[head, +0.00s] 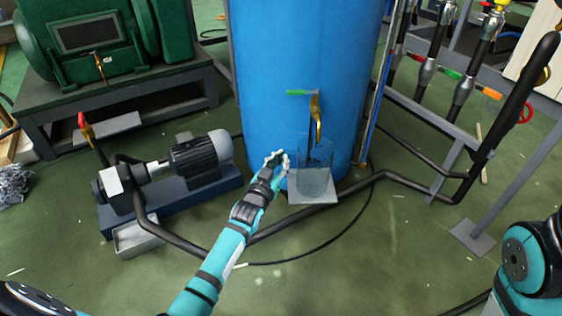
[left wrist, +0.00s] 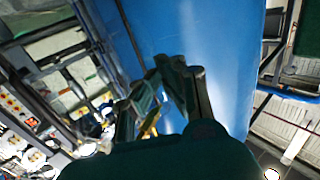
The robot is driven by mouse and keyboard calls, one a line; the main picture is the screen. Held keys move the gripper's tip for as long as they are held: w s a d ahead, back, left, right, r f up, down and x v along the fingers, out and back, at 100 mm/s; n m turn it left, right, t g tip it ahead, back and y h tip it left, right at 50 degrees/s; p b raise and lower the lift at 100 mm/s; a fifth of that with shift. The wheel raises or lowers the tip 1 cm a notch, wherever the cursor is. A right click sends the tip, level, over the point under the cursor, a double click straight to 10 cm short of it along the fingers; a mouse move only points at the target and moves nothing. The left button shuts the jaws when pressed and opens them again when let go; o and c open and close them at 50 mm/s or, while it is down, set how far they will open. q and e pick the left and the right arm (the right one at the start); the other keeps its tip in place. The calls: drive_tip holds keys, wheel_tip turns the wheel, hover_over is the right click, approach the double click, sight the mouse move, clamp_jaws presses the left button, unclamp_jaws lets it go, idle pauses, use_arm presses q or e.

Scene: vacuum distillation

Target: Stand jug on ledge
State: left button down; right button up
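A see-through, greyish jug (head: 314,182) stands upright on the small grey ledge (head: 322,198) at the foot of the blue tank, below a brass tap (head: 316,118) with a green handle. My left gripper (head: 278,160) is at the jug's left side, with its fingertips very close to or at the jug's edge. I cannot tell whether they hold its handle. In the left wrist view the dark fingers (left wrist: 180,80) point toward the blue tank, and the jug is not clearly seen there. My right gripper is out of view.
The blue tank (head: 300,60) rises right behind the ledge. A pump (head: 195,155) on a blue base stands at the left. Black pipes (head: 345,192) run low around the ledge. A pipe rack (head: 450,100) stands at the right. The green floor in front is mostly clear.

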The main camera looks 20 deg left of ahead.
use_arm(q)
drive_tip(key=shift+f, duration=0.4)
idle(0.3)
drive_tip(key=c, duration=2)
unclamp_jaws()
drive_tip(key=o, duration=0.6)
